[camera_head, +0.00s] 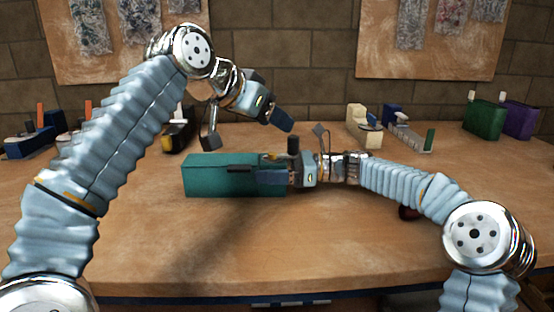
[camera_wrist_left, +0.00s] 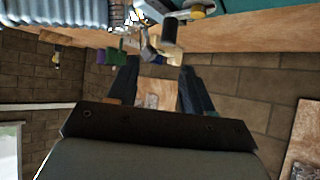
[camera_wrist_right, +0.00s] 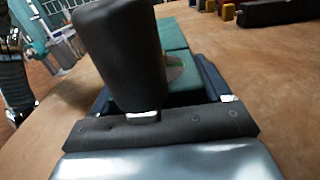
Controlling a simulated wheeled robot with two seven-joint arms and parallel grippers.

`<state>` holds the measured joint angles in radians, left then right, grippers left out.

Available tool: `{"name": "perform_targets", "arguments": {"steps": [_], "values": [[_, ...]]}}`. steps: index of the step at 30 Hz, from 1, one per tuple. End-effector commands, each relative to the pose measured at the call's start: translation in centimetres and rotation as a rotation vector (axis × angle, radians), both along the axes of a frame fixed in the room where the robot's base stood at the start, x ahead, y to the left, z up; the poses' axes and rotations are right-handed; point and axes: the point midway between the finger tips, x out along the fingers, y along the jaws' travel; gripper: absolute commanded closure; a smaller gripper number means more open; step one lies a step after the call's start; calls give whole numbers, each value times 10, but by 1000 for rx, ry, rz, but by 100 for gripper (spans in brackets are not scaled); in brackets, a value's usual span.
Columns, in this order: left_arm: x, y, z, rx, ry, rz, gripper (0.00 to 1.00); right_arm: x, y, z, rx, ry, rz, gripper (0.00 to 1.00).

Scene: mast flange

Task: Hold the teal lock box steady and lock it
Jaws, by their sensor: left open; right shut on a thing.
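The teal lock box (camera_head: 218,178) stands on the wooden table, its long side facing me. My right gripper (camera_head: 270,177) is shut on its right end. In the right wrist view the teal box (camera_wrist_right: 186,97) lies between the fingers. A dark bar (camera_head: 243,169) shows on the front face, and a small yellow part (camera_head: 269,157) on top. My left gripper (camera_head: 284,121) is open and empty, above and behind the box, pointing right and down.
Green (camera_head: 484,119) and purple (camera_head: 521,120) boxes stand at the back right. Cream (camera_head: 362,126) and blue (camera_head: 392,113) items stand at the back centre. More items, one blue (camera_head: 28,143), stand at the back left. The table front is mostly clear.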

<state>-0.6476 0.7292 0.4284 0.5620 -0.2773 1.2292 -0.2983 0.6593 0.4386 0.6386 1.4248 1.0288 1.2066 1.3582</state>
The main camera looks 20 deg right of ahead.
Motion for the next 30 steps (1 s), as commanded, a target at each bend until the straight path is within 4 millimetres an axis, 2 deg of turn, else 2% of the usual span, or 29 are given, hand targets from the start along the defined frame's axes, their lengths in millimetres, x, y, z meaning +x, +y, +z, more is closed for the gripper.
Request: {"name": "perform_targets", "arguments": {"steps": [5,9,13,17,20,23,27,30], "values": [[-22,-67,27,-211,-128,-129,49,0,0,0,0,0,-1,68],[-45,-123,61,-465,-250,-182,49,0,0,0,0,0,-1,68],[-59,-154,86,-677,-339,-129,49,0,0,0,0,0,-1,68],[-59,-167,96,-832,-401,22,49,0,0,0,0,0,-1,68],[-54,-167,88,-890,-435,186,49,0,0,0,0,0,-1,68],[-48,-160,67,-885,-463,380,49,0,0,0,0,0,-1,68],[-44,-138,20,-774,-496,663,49,0,0,0,0,0,-1,68],[-48,-119,-16,-644,-517,835,49,0,0,0,0,0,-1,68]]}}
